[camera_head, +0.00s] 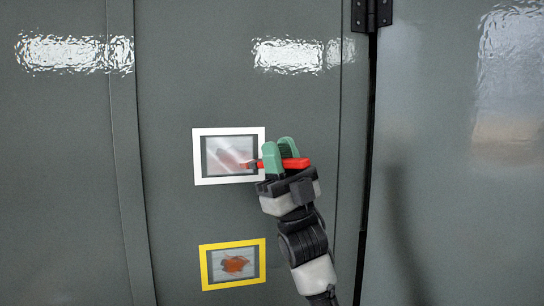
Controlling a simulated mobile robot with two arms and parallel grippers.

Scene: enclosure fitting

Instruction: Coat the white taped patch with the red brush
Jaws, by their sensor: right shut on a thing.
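The white taped patch (229,132) is a white tape frame on the grey-green enclosure door, in the middle of the view. Its inside is greyish with a pale, slightly reddish smear toward the lower right. My right gripper (279,158) has green fingers and is shut on the red brush (298,163). The brush lies roughly level, its tip pointing left over the right part of the patch. Whether the tip touches the surface I cannot tell. The brush's middle is partly hidden by the fingers. My left gripper is not in view.
A yellow taped patch (205,271) with an orange-red blotch inside sits below the white one. A black hinge (371,15) is at the top right, above a dark vertical door gap (369,130). Raised vertical seams run down the panel. The panel left of the patches is clear.

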